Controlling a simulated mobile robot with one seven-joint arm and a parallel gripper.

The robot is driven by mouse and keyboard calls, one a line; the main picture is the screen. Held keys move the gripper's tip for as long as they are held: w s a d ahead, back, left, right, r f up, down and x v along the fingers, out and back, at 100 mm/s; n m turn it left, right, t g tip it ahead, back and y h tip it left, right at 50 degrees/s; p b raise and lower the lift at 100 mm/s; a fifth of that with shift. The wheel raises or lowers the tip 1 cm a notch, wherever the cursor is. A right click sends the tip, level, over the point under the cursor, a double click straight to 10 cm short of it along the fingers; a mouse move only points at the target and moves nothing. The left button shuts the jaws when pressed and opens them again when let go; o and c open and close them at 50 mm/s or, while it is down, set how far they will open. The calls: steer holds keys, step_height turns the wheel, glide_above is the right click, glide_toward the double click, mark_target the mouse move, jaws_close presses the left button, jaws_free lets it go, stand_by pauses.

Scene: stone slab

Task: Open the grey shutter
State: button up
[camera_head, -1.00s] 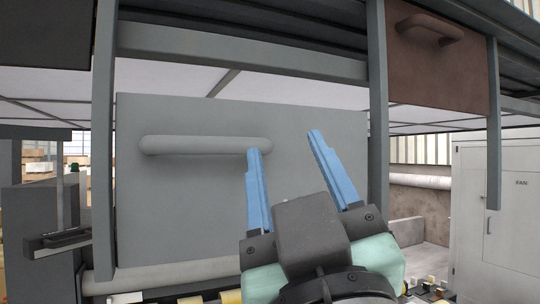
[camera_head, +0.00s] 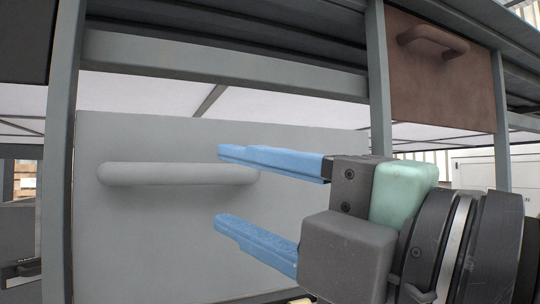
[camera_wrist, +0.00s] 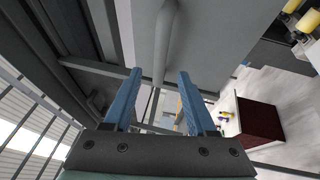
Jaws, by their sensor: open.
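The grey shutter (camera_head: 150,245) is a flat panel hanging upright inside a grey frame, with a horizontal rounded bar handle (camera_head: 165,174) near its top. The shutter also shows in the wrist view (camera_wrist: 205,30). My gripper (camera_head: 219,186) has blue fingers spread apart and pointing left, one above and one below the handle's height. The handle's right end lies between the fingers in the head view. In the wrist view the handle (camera_wrist: 163,50) runs between the open fingertips (camera_wrist: 158,73). I see no firm contact; the depth overlap is hard to judge.
Grey frame posts (camera_head: 378,90) and a cross beam (camera_head: 220,65) surround the shutter. A brown shutter (camera_head: 440,75) with its own handle is at the upper right. A pale cabinet (camera_head: 475,172) stands behind my arm.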

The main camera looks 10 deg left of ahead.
mark_target(193, 173)
steer(key=p+x, duration=0.3)
steer(key=x, duration=0.4)
steer(key=shift+w+a+r, duration=0.2)
steer(key=shift+w+a, duration=0.05)
steer(key=shift+a, duration=0.05)
steer(key=shift+w+a+p, duration=0.3)
steer(key=shift+a+p, duration=0.05)
steer(key=shift+a, duration=0.05)
steer(key=shift+f, duration=0.1)
jaws_close()
stand_by(0.6)
